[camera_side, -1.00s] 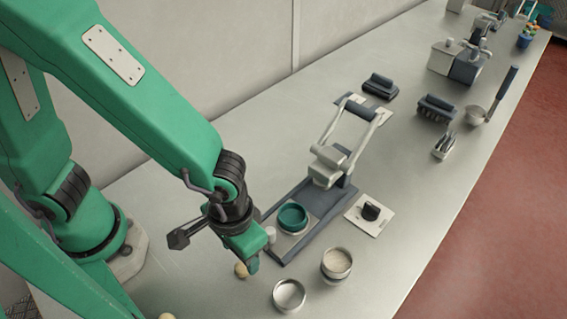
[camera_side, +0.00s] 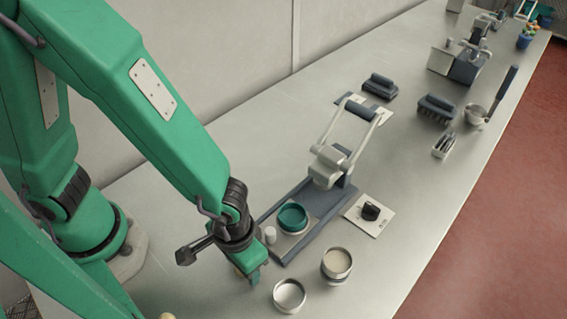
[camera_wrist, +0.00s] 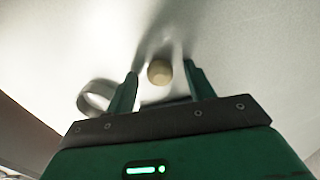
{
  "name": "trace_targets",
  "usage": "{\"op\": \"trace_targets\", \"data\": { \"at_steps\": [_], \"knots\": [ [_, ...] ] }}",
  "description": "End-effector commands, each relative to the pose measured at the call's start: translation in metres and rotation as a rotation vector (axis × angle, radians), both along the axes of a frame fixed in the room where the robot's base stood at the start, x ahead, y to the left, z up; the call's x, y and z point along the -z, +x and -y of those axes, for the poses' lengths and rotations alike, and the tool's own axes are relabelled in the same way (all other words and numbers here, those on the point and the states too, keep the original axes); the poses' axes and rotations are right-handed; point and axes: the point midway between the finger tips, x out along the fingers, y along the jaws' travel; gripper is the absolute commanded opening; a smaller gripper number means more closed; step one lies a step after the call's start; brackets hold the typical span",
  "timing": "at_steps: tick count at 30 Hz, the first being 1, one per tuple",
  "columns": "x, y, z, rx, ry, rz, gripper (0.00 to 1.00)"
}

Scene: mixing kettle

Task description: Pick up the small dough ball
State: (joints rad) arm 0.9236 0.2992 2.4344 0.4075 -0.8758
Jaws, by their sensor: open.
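A small pale dough ball (camera_wrist: 159,71) shows in the wrist view, lying on the metal table between my two fingers. My gripper (camera_wrist: 161,68) is open around it, with a gap visible on both sides. In the side view my gripper (camera_side: 256,279) is low over the table, left of the empty metal cup, and it hides this ball. Another pale ball (camera_side: 167,316) is cut off at the bottom edge of the side view.
An empty metal cup (camera_side: 289,295) stands right of my gripper; a filled cup (camera_side: 337,263) stands beyond it. A press with a dark base (camera_side: 318,209) holds a green dish (camera_side: 292,218). A small white cylinder (camera_side: 270,235) stands close behind my gripper.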

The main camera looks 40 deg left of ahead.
Motion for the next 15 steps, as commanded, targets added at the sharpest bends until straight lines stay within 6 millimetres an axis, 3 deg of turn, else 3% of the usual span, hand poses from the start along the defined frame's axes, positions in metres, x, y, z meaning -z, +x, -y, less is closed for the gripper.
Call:
{"op": "trace_targets", "data": {
  "at_steps": [8, 15],
  "knots": [
    [-0.0002, 0.0000, 0.0000, 0.000, 0.000, 0.000, 0.53],
    [-0.0003, 0.0000, 0.0000, 0.000, 0.000, 0.000, 0.10]
  ]
}}
